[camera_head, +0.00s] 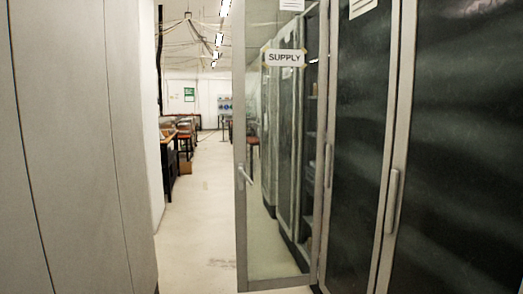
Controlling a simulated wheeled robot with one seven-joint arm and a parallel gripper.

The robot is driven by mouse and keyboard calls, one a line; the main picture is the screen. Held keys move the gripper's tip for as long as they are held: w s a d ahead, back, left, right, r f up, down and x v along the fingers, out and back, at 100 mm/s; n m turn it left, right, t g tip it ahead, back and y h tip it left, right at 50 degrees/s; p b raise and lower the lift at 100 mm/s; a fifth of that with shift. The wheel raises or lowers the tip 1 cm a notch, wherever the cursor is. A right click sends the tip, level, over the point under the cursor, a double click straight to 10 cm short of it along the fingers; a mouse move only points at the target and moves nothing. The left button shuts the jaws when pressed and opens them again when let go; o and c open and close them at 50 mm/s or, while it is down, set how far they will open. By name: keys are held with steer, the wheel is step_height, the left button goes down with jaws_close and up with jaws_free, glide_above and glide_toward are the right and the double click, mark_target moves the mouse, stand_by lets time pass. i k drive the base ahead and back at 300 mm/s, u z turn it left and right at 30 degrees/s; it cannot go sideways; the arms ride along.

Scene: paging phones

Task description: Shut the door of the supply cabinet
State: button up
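The supply cabinet (312,165) is at the right of the head camera view, with grey shelves partly showing inside. Its glass door (272,225) stands open, swung out toward the aisle, in a grey metal frame. A white "SUPPLY" sign (285,58) is on the door's upper part. The door's handle (244,174) is on its left, free edge. The hinge side is at the right, next to a closed dark panel. My gripper is not in view, so its state and its distance from the door are hidden.
Closed dark glass doors (455,150) with vertical handles fill the right side. A grey panel wall (75,150) stands close on the left. A pale floor aisle (198,235) runs clear between them. Farther back are tables and stools (186,128).

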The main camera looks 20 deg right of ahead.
mark_target(273, 57)
steer(key=z, duration=0.1)
steer(key=i, duration=1.25)
steer(key=u, duration=0.45)
steer(key=i, duration=1.1)
steer(key=z, duration=0.35)
steer(key=i, duration=0.9)
steer(key=z, duration=0.75)
